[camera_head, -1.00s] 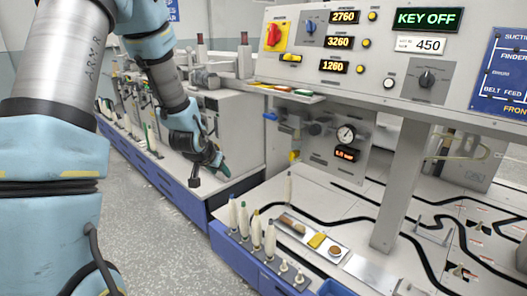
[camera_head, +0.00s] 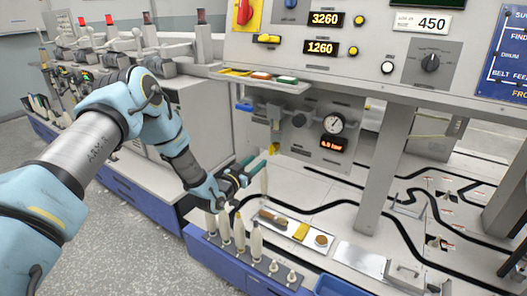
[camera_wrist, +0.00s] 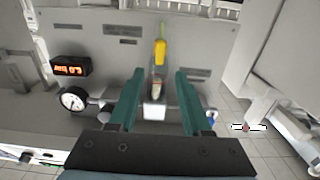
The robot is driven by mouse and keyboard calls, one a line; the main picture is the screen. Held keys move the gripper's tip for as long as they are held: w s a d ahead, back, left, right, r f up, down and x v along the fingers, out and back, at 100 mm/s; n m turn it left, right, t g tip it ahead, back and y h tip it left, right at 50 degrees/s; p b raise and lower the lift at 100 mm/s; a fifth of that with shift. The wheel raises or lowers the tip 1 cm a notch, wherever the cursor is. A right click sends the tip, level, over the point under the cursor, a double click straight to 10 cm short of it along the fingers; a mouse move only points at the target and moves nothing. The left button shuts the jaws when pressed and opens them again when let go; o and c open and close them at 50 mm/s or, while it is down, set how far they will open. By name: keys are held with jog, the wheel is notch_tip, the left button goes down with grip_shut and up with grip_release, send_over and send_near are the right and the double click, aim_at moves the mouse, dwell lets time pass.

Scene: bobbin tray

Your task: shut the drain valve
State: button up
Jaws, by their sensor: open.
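A small valve with a yellow lever (camera_head: 275,148) is under the gauge panel; I take it as the drain valve. Its lever points down in the head view. In the wrist view, which is upside down, the yellow lever (camera_wrist: 160,52) points up, beyond and between my fingertips. My gripper (camera_head: 250,168) is open, just left of and below the valve. Its green fingers (camera_wrist: 159,78) show apart and empty in the wrist view, with a metal valve body between them in the picture. Contact does not show.
A blue lever (camera_head: 243,107) is at the left of the panel. A round gauge (camera_head: 333,124) and a lit pressure display (camera_head: 333,143) are to the right. Bobbins (camera_head: 239,232) stand upright below my gripper. A shelf with coloured pieces (camera_head: 262,80) overhangs the valve.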

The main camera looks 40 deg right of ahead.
aim_at(270, 151)
jog(key=p+x, duration=0.1)
jog(key=x, duration=0.7)
jog(key=shift+d, duration=0.1)
jog(key=shift+c, duration=0.3)
grip_shut()
